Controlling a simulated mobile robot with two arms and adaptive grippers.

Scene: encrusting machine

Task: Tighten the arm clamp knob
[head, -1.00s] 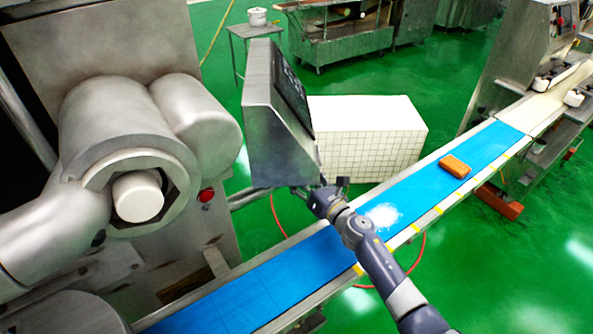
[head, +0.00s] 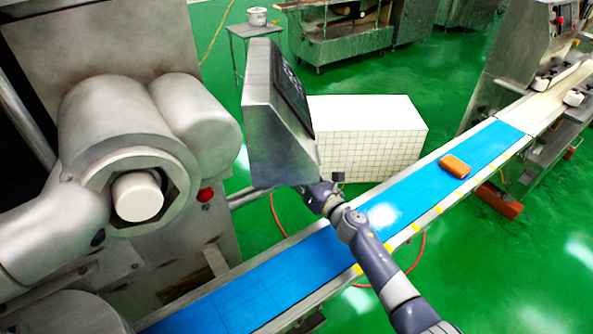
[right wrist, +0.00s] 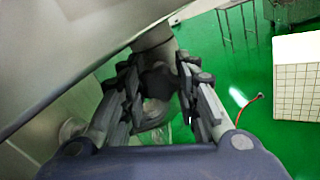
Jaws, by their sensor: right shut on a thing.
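The control panel box (head: 275,115) hangs at the end of the machine's support arm (head: 250,197). My right arm reaches up to its lower edge, and the panel hides my right gripper's fingers in the head view. In the right wrist view, my right gripper (right wrist: 158,100) has its two fingers on either side of a dark clamp knob (right wrist: 158,82) under the panel, closed on it. A grey post (right wrist: 155,38) rises just beyond the knob. The knob's far side and its threads are hidden. My left gripper is in neither view.
A blue conveyor belt (head: 260,292) runs below my right arm, with an orange block (head: 455,167) on it. The large steel machine (head: 120,130) fills the left. A white tiled block (head: 370,130) stands behind the belt. The panel's underside (right wrist: 60,50) sits close above my right gripper.

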